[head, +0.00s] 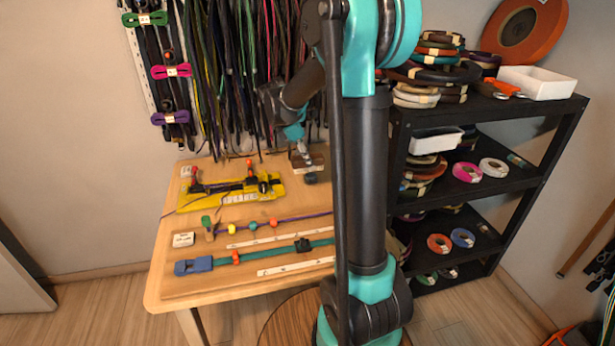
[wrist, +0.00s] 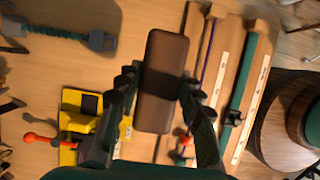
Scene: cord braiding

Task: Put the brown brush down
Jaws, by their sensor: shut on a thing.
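The brown brush (wrist: 165,82) shows in the wrist view as a long dark brown block with rounded corners, lying lengthwise between the fingers. My gripper (wrist: 158,92) has a finger on each side of it and is shut on it. Its underside is hidden. In the head view, my gripper (head: 302,150) is over the back right of the wooden table (head: 160,283), partly beside my own arm. Whether the brush touches the tabletop is hard to tell.
A yellow jig (head: 225,200) with red-handled clamps lies left of my gripper. Wooden boards with a purple cord (head: 290,219) and a teal strap (head: 260,251) lie in front. Cords hang on the wall behind. A black shelf (head: 480,110) stands right.

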